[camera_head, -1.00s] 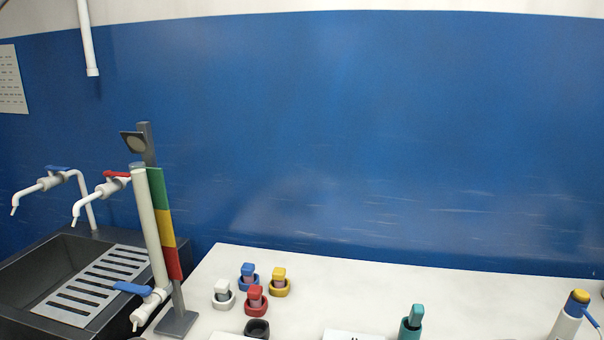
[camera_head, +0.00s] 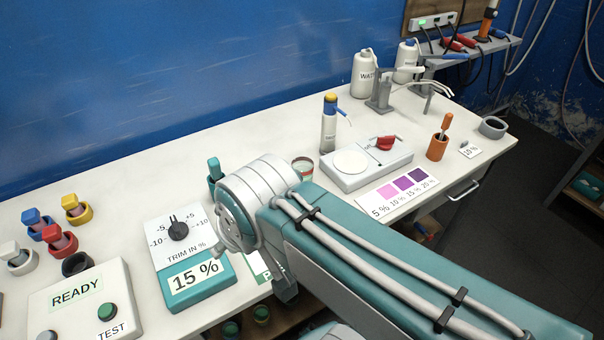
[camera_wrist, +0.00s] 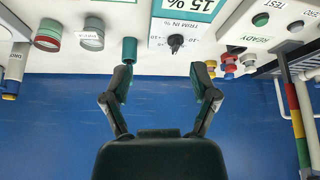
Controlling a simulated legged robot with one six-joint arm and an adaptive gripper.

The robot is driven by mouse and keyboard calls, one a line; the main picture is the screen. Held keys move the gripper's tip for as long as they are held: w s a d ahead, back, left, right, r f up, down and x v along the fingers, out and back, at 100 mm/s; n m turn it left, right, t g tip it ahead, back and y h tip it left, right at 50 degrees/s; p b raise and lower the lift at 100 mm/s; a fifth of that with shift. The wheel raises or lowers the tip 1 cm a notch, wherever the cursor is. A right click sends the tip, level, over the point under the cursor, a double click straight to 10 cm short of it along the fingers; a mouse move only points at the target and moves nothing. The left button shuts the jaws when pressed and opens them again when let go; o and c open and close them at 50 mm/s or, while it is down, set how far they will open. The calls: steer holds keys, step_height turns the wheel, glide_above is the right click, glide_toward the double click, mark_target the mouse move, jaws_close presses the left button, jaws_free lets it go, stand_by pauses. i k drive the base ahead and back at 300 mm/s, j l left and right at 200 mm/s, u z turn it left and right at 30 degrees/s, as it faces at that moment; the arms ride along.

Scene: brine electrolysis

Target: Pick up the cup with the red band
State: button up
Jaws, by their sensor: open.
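The cup with the red band (camera_wrist: 48,35) shows in the wrist view at upper left, its dull red band near its rim. In the head view a small cup with a reddish band (camera_head: 303,168) stands just behind my arm, partly hidden. My gripper (camera_wrist: 164,80) is open and empty in the wrist view, right of the cup and apart from it. Its fingers are hidden behind my arm in the head view. A second, labelled cup (camera_wrist: 92,35) stands between the banded cup and a teal holder (camera_wrist: 129,50).
A trim box (camera_head: 185,235) stands left of my arm and a READY panel (camera_head: 75,300) farther left. Small coloured pots stand at left. A dropper bottle (camera_head: 329,125) and a white device (camera_head: 366,163) are right of the cup.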

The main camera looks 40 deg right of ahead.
mark_target(305, 165)
steer(key=k+z, duration=0.1)
steer(key=z, duration=1.05)
